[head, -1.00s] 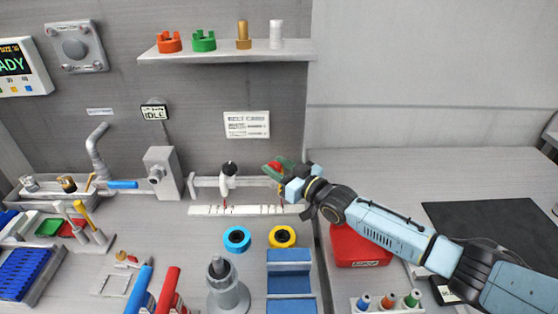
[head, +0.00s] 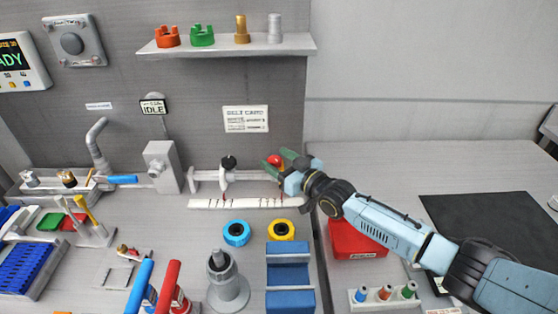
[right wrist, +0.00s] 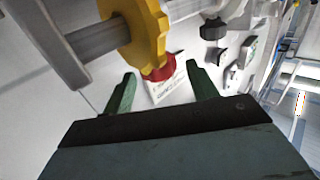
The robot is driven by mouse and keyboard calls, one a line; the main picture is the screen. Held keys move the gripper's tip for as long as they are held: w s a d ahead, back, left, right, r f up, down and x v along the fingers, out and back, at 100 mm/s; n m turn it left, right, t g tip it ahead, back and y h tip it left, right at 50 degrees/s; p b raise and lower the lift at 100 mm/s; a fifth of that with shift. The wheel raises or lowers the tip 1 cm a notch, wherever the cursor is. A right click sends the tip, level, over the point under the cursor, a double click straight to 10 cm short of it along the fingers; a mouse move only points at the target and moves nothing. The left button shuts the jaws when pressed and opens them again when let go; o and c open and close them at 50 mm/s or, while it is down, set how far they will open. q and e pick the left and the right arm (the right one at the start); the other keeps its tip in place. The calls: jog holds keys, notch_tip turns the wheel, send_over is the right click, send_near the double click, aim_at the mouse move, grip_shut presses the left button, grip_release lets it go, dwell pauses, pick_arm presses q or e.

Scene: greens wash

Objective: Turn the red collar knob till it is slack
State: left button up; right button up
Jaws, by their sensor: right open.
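The red collar knob (head: 275,160) sits at the right part of the grey rail, partly hidden by my right gripper. In the right wrist view the red knob (right wrist: 161,73) sticks out beside a yellow notched wheel (right wrist: 145,32). My right gripper (head: 280,166) is open, its green fingers close to the knob. In the right wrist view the fingertips (right wrist: 161,75) stand apart with the knob in the gap between them, and I see no clear contact. My left gripper is out of view.
A black knob on a white slider (head: 228,163) stands left on the same rail (head: 205,178). A white marked strip (head: 230,203) lies below. Blue (head: 236,233) and yellow (head: 281,230) rings lie in front. A red box (head: 352,240) lies under my right arm.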

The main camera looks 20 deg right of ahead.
aim_at(279, 161)
notch_tip(279, 161, up, 10)
jog(key=p, duration=0.1)
dwell(0.5)
